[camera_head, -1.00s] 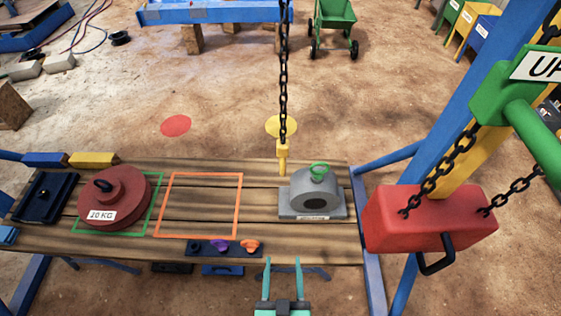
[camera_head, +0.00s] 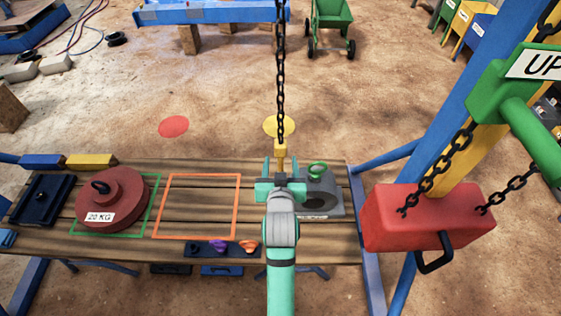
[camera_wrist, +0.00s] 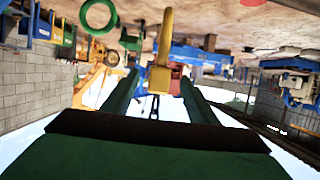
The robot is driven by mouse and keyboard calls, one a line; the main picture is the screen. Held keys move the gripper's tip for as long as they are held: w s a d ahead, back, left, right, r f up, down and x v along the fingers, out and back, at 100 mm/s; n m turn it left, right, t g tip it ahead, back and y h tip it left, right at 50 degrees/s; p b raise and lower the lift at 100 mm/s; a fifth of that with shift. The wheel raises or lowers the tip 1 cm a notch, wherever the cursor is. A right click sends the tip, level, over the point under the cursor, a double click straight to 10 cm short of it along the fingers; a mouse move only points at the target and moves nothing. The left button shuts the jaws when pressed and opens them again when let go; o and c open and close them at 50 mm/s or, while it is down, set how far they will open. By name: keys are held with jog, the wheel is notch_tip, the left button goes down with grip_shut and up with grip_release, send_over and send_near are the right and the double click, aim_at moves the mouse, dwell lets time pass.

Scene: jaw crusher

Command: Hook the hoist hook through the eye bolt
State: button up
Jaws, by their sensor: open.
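The yellow hoist hook (camera_head: 281,149) hangs from a black chain (camera_head: 280,90) above the wooden table's back edge. The green eye bolt (camera_head: 317,172) sits on top of a grey housing (camera_head: 326,203), right of the hook and apart from it. My gripper (camera_head: 281,160) is open, with its fingers either side of the hook's lower part, which it partly hides. In the wrist view the hook (camera_wrist: 161,75) stands between the two green fingers, with no clear contact. The eye bolt's ring (camera_wrist: 99,31) shows at upper left there.
A red 20 KG weight (camera_head: 112,202) sits at the table's left, beside an empty orange outline (camera_head: 202,238). A strip with purple and orange knobs (camera_head: 205,249) lies at the front edge. A red pendant block (camera_head: 425,215) hangs from chains at right, by a blue post (camera_head: 428,130).

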jog(key=shift+w+r, duration=0.1)
jog(key=shift+w, duration=0.4)
jog(key=x, duration=1)
grip_shut()
